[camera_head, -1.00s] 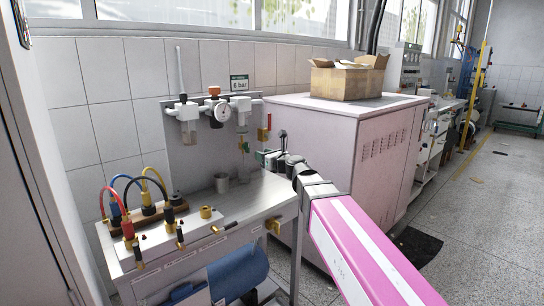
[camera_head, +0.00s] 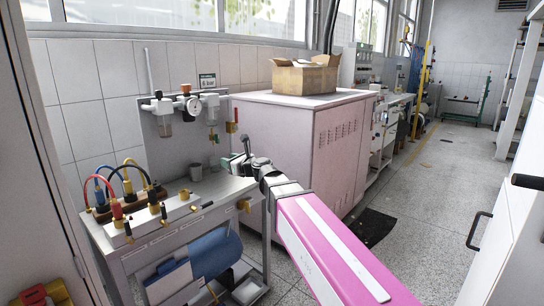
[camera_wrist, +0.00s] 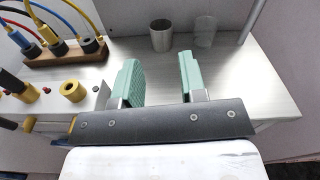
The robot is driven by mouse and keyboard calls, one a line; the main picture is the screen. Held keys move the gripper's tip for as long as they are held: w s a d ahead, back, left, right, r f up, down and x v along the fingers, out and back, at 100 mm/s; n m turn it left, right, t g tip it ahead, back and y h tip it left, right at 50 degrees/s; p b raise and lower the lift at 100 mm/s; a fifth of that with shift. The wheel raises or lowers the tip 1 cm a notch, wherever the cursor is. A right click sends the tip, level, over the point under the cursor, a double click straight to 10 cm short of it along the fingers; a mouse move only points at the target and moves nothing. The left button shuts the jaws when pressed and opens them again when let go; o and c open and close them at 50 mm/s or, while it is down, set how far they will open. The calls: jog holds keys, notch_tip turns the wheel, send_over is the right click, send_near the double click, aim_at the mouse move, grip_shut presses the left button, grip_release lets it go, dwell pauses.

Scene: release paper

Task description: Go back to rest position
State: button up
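My gripper (camera_wrist: 160,78) shows in the wrist view with its two green fingers apart and nothing between them. It is above the metal workbench top (camera_wrist: 240,75). A grey metal cup (camera_wrist: 161,36) stands beyond the fingers on the bench, with a clear glass (camera_wrist: 205,31) to its right. In the head view my gripper (camera_head: 238,160) is small, at the end of my pink and white arm, over the right part of the bench.
Hoses and fittings (camera_head: 125,190) crowd the bench's left side; a gauge panel (camera_head: 185,120) stands behind. A pink cabinet (camera_head: 290,150) with an open cardboard box (camera_head: 304,76) is right of the bench. A white cabinet (camera_head: 510,240) is at the far right. Open floor (camera_head: 430,190) lies between.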

jog(key=s+d+f+n+g+h, duration=0.3)
jog(key=d+f+n, duration=0.45)
jog(key=f, duration=0.35)
jog(key=s+d+f+n+g+h, duration=0.3)
jog(key=d+f+n, duration=0.45)
jog(key=f, duration=0.45)
jog(key=s+d+f+n+g+h, duration=0.2)
jog(key=s+d+f+n, duration=0.3)
jog(key=d, duration=0.5)
jog(key=s+d+f+n+g+h, duration=0.3)
jog(key=s+d+f+n+h, duration=0.1)
jog(key=d+f, duration=0.4)
jog(key=s+d+h, duration=0.1)
jog(key=s+d, duration=0.1)
jog(key=shift+s+d+f+n, duration=0.2)
jog(key=shift+s+n, duration=0.15)
jog(key=shift+n, duration=0.05)
